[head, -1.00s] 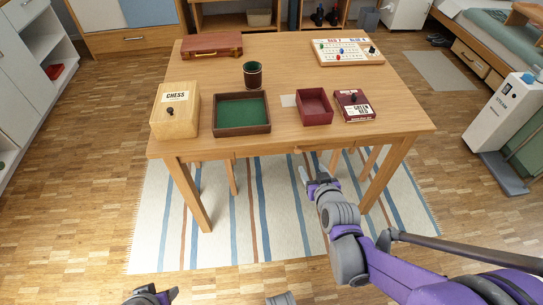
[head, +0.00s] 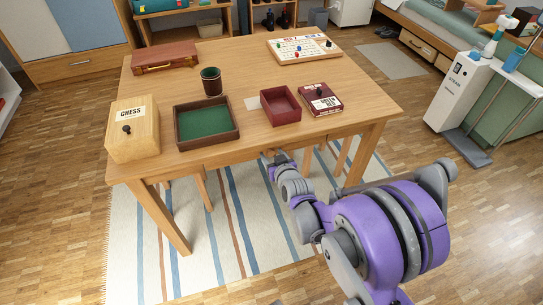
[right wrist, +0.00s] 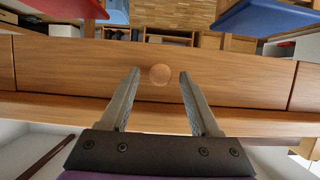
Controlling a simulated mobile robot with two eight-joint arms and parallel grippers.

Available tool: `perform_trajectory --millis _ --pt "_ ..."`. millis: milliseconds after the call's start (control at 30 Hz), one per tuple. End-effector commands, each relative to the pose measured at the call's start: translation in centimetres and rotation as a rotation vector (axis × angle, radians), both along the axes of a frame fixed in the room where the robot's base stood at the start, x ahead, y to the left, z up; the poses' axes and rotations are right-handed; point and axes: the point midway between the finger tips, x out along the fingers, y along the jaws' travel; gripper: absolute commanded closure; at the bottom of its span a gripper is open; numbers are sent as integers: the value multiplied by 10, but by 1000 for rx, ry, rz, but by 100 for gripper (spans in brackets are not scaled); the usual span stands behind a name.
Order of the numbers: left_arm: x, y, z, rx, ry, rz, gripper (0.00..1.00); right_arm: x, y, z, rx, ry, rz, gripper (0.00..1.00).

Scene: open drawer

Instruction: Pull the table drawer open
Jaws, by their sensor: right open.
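The wooden table (head: 235,60) stands in the middle of the head view. Its drawer front (right wrist: 225,82) fills the middle of the right wrist view, with a seam near each side, and looks flush with the table's apron. A round wooden knob (right wrist: 160,75) sits on the drawer front. My right gripper (right wrist: 159,72) is open, its fingers pointing at the drawer front with the knob between them, apart from both. In the head view my right gripper (head: 278,158) is at the table's front edge, partly hidden by its wrist. My left gripper is out of view.
On the tabletop are a chess box (head: 133,130), a green-lined tray (head: 207,122), a dice cup (head: 211,81), a maroon box (head: 280,105) and a card box (head: 321,99) near the front. A striped rug (head: 240,235) lies below. Floor in front is clear.

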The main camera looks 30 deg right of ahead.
Motion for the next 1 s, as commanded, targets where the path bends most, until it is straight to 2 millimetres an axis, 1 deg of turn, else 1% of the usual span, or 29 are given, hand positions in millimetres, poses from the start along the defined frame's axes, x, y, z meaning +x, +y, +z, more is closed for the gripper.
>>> perform_trajectory --millis 100,333,467,500,567,600,667,700,1000 --pt "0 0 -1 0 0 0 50 4 -1 -2 0 0 0 37" --pt "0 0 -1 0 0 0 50 4 -1 -1 0 0 0 37" --pt "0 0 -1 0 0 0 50 4 -1 -1 0 0 0 60" --pt "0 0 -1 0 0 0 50 4 -1 -1 0 0 0 68" --pt "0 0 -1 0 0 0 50 4 -1 -1 0 0 0 78" --pt "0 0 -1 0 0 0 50 4 -1 -1 0 0 0 86" --pt "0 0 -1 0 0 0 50 4 -1 -1 0 0 0 96" --pt "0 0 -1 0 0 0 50 4 -1 -1 0 0 0 100" --pt "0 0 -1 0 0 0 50 4 -1 -1 0 0 0 100"
